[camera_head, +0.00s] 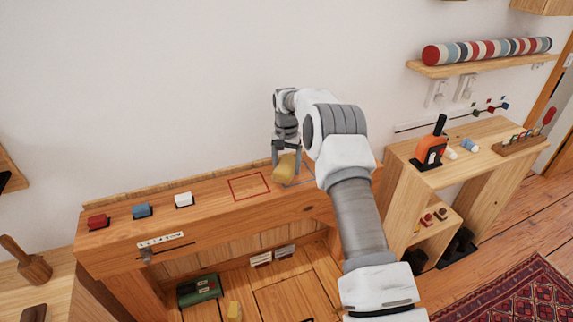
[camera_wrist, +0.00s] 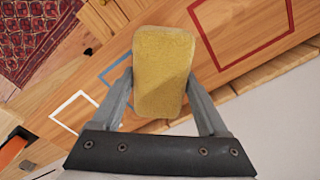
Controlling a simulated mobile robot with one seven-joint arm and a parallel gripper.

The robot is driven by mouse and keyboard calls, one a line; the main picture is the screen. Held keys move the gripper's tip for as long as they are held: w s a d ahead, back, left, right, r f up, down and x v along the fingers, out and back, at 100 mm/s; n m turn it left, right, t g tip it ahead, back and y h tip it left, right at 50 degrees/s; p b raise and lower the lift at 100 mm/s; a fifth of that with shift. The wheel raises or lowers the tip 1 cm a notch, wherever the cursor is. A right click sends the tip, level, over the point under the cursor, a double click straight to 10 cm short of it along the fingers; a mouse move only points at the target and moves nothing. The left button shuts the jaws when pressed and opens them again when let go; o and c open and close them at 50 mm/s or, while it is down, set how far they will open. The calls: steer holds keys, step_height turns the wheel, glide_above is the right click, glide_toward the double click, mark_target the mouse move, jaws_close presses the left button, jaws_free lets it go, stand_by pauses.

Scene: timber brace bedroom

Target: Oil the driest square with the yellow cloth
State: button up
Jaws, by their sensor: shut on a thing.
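My gripper (camera_head: 286,150) is shut on the yellow cloth (camera_head: 286,168), a thick, rounded pad, above the wooden bench top. In the wrist view the yellow cloth (camera_wrist: 163,72) sits between both fingers and hides part of the bench. A red square outline (camera_head: 249,186) lies on the bench left of my gripper; it also shows in the wrist view (camera_wrist: 246,62). A blue square outline (camera_wrist: 110,72) is partly hidden by a finger and the cloth. A white square outline (camera_wrist: 72,111) lies beyond it. I cannot tell which square is driest, or whether the cloth touches the wood.
A side shelf (camera_head: 480,165) with an orange-and-black tool (camera_head: 432,145) stands at right. The wall is close behind.

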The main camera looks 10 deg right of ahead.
steer(key=shift+f+b, duration=0.6)
steer(key=shift+f, duration=0.4)
stand_by(0.4)
